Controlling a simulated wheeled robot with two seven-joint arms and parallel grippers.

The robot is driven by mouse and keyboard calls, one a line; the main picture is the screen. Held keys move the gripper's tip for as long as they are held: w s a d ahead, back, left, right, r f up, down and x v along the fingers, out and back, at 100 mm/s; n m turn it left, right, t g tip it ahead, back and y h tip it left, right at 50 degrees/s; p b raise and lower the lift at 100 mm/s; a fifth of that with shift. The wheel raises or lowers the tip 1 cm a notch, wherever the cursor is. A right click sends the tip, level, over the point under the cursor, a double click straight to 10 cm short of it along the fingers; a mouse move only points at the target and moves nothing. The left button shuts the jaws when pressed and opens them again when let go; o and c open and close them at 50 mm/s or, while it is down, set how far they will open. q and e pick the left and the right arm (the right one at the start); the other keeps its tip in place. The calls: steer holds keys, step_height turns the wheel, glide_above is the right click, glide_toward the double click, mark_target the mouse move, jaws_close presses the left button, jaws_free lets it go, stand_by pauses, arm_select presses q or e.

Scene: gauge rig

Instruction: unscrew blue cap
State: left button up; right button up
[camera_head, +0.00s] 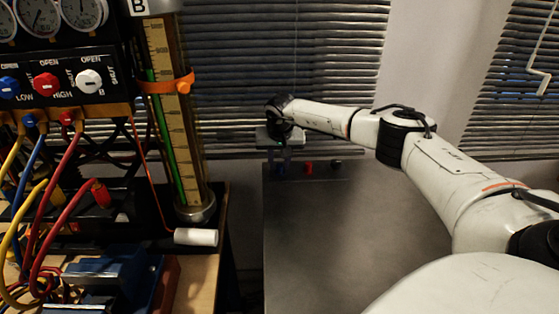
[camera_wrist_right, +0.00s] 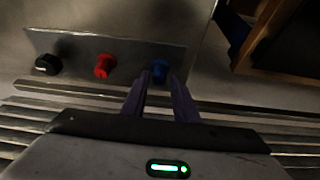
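The blue cap (camera_head: 281,169) is the left one in a row of caps on a grey strip at the far edge of the grey table in the head view. My right gripper (camera_head: 284,161) points down over it. In the right wrist view, the blue cap (camera_wrist_right: 160,70) shows between the tips of my right gripper (camera_wrist_right: 160,84). The two dark fingers are apart, with a gap to the cap on both sides, so the gripper looks open. I cannot tell how far down the fingers reach beside the cap. My left gripper is not in view.
A red cap (camera_head: 308,168) and a black cap (camera_head: 337,164) sit on the strip beside the blue one. A gauge rig with hoses and a clear column (camera_head: 178,110) stands at the left. The grey table (camera_head: 320,240) is otherwise bare. Window blinds hang behind.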

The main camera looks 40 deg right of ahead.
steer(key=m+h, duration=0.1)
steer(key=m, duration=0.2)
steer(key=shift+f+g, duration=0.1)
steer(key=shift+g, duration=0.3)
steer(key=shift+f+m+g+b, duration=0.1)
steer(key=shift+m+g+b, duration=0.2)
steer(key=shift+m+b, duration=0.4)
steer(key=shift+m+g+h+b, duration=0.3)
steer(key=shift+m, duration=0.7)
jaws_close()
